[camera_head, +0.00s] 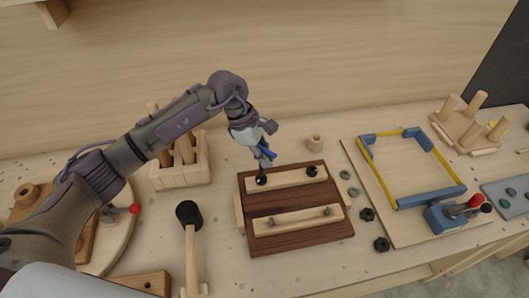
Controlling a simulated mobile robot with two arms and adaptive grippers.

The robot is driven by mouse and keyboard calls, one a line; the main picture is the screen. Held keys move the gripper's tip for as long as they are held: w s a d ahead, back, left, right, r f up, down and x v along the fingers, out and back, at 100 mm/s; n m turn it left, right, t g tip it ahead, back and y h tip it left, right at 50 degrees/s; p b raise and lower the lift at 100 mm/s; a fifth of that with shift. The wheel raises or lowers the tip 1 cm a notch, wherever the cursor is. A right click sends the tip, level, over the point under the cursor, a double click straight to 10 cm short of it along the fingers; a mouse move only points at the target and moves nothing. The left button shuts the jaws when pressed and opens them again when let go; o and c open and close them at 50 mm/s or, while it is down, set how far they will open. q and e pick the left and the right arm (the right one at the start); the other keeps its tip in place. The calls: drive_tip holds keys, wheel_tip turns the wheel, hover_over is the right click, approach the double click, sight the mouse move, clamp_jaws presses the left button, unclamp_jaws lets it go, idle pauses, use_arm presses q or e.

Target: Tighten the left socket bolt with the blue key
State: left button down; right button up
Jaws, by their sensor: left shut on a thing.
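A dark brown board (296,244) lies on the workbench with two pale wooden strips on it. The far strip (288,179) carries two black socket bolts, the left bolt (261,180) and the right bolt (312,171). My left gripper (264,149) is above the left end of the far strip, shut on the blue key (268,154). The key points down toward the left bolt; I cannot tell whether its tip sits in the socket. The gripper partly hides the key. My right gripper is not in view.
The near strip (297,219) holds two grey bolts. A black-headed mallet (189,214) lies left of the board. Dark nuts (381,244) and washers lie to its right, beside a blue-and-yellow frame (378,180). A wooden block with pegs (181,170) stands behind left.

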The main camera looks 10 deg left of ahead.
use_arm(q)
drive_tip(key=shift+f, duration=0.6)
drive_tip(key=shift+f+b, duration=0.4)
drive_tip(key=shift+f, duration=0.35)
drive_tip(key=shift+r+m+g+p, duration=0.2)
drive_tip(key=shift+m+g+p, duration=0.1)
drive_tip(key=shift+m, duration=0.5)
drive_tip(key=shift+s+f+m+b, duration=0.1)
drive_tip(key=shift+f+m+b, duration=0.2)
drive_tip(key=shift+b, duration=0.15)
drive_tip(key=m+b, duration=0.1)
drive_tip(key=b, duration=0.1)
drive_tip(key=m+g+b, duration=0.1)
drive_tip(key=b, duration=0.1)
drive_tip(key=shift+s+a+m+y, duration=0.1)
drive_tip(key=shift+s+m+y, duration=0.05)
drive_tip(key=shift+m+y, duration=0.15)
drive_tip(key=m+g+b, duration=0.1)
drive_tip(key=m+b, duration=0.1)
drive_tip(key=b, duration=0.1)
drive_tip(key=shift+s+y, duration=0.1)
drive_tip(key=shift+y, duration=0.2)
drive_tip(key=shift+r+m+b, duration=0.15)
drive_tip(key=shift+m+b, duration=0.35)
drive_tip(key=shift+b, duration=0.15)
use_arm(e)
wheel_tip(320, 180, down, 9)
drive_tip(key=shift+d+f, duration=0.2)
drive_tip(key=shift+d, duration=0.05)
